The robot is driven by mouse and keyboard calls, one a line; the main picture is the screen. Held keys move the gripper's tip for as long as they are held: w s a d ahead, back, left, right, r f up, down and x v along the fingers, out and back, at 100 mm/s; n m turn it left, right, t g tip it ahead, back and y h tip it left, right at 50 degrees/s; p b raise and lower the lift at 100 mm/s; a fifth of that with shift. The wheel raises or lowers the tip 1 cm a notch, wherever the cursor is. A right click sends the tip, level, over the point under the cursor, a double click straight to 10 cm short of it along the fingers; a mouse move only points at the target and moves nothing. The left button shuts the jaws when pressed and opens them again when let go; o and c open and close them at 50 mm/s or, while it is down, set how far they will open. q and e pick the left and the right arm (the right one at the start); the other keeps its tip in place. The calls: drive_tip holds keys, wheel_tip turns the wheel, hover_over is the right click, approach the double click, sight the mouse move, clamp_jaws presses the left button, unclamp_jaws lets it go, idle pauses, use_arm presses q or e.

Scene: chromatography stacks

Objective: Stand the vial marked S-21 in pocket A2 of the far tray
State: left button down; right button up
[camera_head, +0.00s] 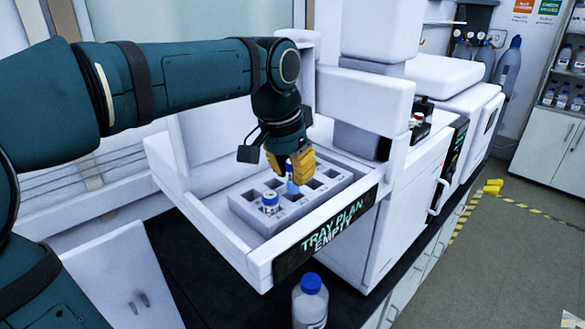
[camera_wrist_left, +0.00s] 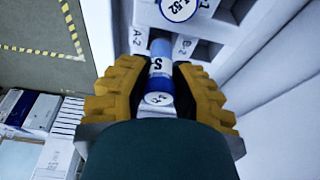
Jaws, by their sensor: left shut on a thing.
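My left gripper (camera_head: 290,163) has yellow fingers and points down over the pocketed tray (camera_head: 268,228). It is shut on a blue-topped vial (camera_head: 292,186), whose lower part is over or in a pocket; I cannot tell if it is seated. In the left wrist view the vial (camera_wrist_left: 160,72) lies between the fingers (camera_wrist_left: 160,92); its label shows an S, the rest is hidden. Tray marks A-2 (camera_wrist_left: 138,38) and B-2 (camera_wrist_left: 186,45) show beside it. Another blue-capped vial (camera_head: 270,201) stands in the tray; its top label (camera_wrist_left: 178,8) seems to end in 52. My right gripper is out of view.
The tray sits in a white open bay whose front panel (camera_head: 325,230) reads "TRAY PLAN EMPTY". A blue-capped bottle (camera_head: 310,303) stands in front on the dark bench. White instrument walls (camera_head: 367,98) rise close behind and right. Several other pockets are empty.

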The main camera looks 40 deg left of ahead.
sight(292, 192)
use_arm(q)
drive_tip(key=shift+f, duration=0.15)
drive_tip(key=shift+f+b, duration=1)
drive_tip(key=shift+f, duration=0.15)
drive_tip(key=shift+f, duration=0.15)
drive_tip(key=shift+f+b, duration=0.45)
drive_tip(key=shift+f, duration=0.05)
drive_tip(key=shift+c, duration=1.6)
unclamp_jaws()
